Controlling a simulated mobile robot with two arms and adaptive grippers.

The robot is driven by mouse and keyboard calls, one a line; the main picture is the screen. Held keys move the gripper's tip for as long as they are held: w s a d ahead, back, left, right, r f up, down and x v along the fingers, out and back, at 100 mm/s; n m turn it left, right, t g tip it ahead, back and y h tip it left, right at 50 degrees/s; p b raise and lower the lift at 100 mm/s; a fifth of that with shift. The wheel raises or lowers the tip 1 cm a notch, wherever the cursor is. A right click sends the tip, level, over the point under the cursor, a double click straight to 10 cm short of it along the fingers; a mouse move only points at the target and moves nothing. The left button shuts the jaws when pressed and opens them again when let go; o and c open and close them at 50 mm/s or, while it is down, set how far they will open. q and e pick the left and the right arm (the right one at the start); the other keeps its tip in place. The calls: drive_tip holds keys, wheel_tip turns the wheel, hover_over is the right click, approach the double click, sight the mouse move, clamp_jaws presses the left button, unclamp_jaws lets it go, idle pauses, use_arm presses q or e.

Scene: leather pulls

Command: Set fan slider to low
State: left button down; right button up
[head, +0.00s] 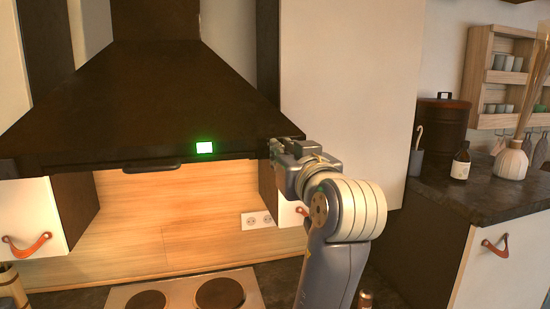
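The dark range hood (120,95) fills the upper left of the head view. A dark bar (151,166) lies along the lower front edge, left of the green rectangle. My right gripper (283,148) is raised at the right end of the hood's front edge, right of the green rectangle and apart from it. Its fingers are dark against the hood, and their opening cannot be made out. My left gripper is not in view.
A stove with round hotplates (219,293) lies below the hood. A wall socket (256,220) is on the wooden backsplash. Cabinets flank the hood. A dark counter (425,190) at right holds a bottle (461,163) and a vase (511,162).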

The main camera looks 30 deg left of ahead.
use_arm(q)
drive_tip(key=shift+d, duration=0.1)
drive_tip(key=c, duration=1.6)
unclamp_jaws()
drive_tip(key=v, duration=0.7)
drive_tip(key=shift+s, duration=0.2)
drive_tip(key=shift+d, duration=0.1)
